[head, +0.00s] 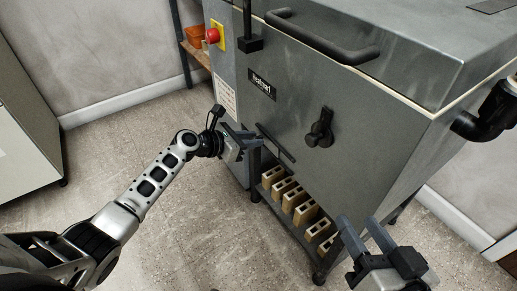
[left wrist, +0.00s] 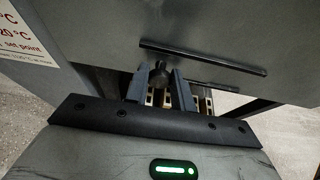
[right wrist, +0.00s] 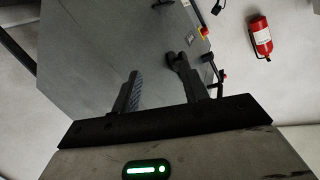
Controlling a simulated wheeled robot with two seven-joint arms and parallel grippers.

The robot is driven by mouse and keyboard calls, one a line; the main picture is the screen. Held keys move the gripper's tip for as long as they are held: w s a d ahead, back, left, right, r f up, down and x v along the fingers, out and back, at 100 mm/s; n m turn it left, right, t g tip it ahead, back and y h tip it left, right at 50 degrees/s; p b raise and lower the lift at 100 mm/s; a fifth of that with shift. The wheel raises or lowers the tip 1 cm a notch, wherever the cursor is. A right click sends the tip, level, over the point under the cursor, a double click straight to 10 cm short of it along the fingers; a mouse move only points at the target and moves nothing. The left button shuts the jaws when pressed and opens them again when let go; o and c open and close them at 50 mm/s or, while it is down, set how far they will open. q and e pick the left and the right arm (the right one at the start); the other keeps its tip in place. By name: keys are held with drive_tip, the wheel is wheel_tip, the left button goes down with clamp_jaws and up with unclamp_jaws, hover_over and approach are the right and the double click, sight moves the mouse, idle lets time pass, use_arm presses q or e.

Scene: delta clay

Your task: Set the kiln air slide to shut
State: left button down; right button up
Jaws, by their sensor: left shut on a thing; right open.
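The kiln air slide shows as a dark knob (left wrist: 160,73) between two long dark rails (left wrist: 203,56) on the lower front of the grey kiln (head: 300,100). In the head view the rails (head: 276,143) run slantwise at the front's lower left. My left gripper (head: 256,140) is shut on the knob, at the left end of the rails; its fingers (left wrist: 160,88) hide part of it in the left wrist view. My right gripper (head: 362,228) is open and empty, low in front of the kiln's right part; its fingers also show in the right wrist view (right wrist: 160,88).
A black lever (head: 320,128) sits on the kiln front, right of the slide. A lid handle (head: 322,38) juts out above. Bricks (head: 292,197) stand on the low shelf beneath. A red stop button (head: 213,35) is at upper left. The floor at left (head: 200,220) is clear.

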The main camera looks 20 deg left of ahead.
use_arm(q)
drive_tip(key=shift+w+a, duration=0.1)
drive_tip(key=shift+a, duration=0.15)
use_arm(e)
drive_tip(key=shift+r, duration=0.2)
use_arm(q)
drive_tip(key=c, duration=1.2)
unclamp_jaws()
use_arm(e)
drive_tip(key=shift+f, duration=0.1)
use_arm(q)
drive_tip(key=shift+a+r, duration=0.1)
drive_tip(key=shift+r, duration=0.05)
drive_tip(key=p+v, duration=0.6)
drive_tip(key=v, duration=0.9)
drive_tip(key=shift+s+a, duration=0.2)
drive_tip(key=shift+s, duration=0.15)
use_arm(e)
drive_tip(key=d+f+g+h, duration=0.1)
drive_tip(key=f+n+g+h, duration=0.1)
drive_tip(key=f, duration=0.1)
drive_tip(key=shift+s+d, duration=0.15)
drive_tip(key=shift+d, duration=0.25)
